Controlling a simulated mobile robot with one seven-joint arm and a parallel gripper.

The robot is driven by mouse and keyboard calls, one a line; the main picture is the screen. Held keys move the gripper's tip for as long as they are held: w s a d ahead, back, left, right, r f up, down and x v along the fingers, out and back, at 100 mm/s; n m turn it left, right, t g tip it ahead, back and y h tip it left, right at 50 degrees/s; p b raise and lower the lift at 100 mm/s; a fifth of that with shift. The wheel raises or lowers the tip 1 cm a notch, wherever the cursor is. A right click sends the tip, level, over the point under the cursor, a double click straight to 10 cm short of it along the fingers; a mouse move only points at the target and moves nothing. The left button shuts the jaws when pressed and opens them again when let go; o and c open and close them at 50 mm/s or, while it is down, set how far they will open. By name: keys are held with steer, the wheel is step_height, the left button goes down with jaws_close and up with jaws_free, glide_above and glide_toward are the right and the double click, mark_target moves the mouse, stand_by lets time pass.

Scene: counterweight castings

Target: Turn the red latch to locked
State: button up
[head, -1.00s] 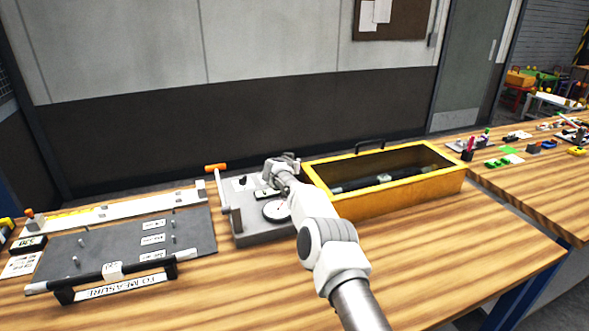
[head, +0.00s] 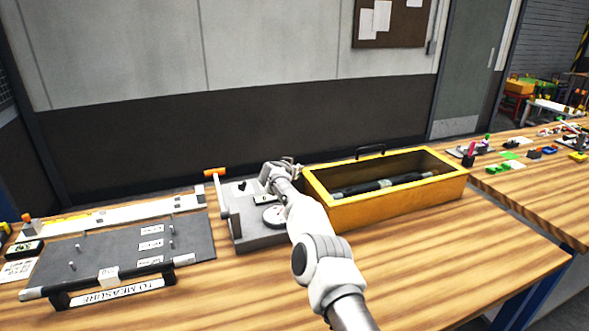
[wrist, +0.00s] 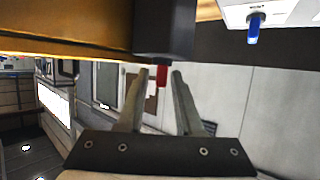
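In the wrist view a small red piece (wrist: 162,76), which looks like the red latch, sticks out from a dark block (wrist: 164,28). My gripper (wrist: 161,71) is open, with its two fingertips on either side of the red piece; I cannot tell whether they touch it. In the head view my gripper (head: 288,163) is over the back right of the grey gauge fixture (head: 254,238), beside the yellow box. The latch cannot be made out in the head view, so its position there is hidden.
A yellow box (head: 385,202) holding a dark rod (head: 353,190) stands right of the fixture. An orange-handled lever (head: 217,173) rises at the fixture's left. A grey board (head: 120,246) lies farther left. In the wrist view a blue piece (wrist: 255,30) shows on a white panel.

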steer(key=shift+o, duration=0.4)
steer(key=shift+a+r, duration=0.1)
steer(key=shift+s+a+r+p, duration=0.45)
steer(key=shift+s+a+p, duration=0.05)
steer(key=shift+a+p, duration=0.1)
steer(key=shift+s, duration=0.35)
steer(key=shift+s+d+r+p, duration=0.2)
steer(key=shift+s+d+p, duration=0.15)
steer(key=shift+s+p, duration=0.15)
steer(key=b+v, duration=0.1)
steer(key=v, duration=1.3)
steer(key=shift+s, duration=0.2)
steer(key=shift+a+f, duration=0.1)
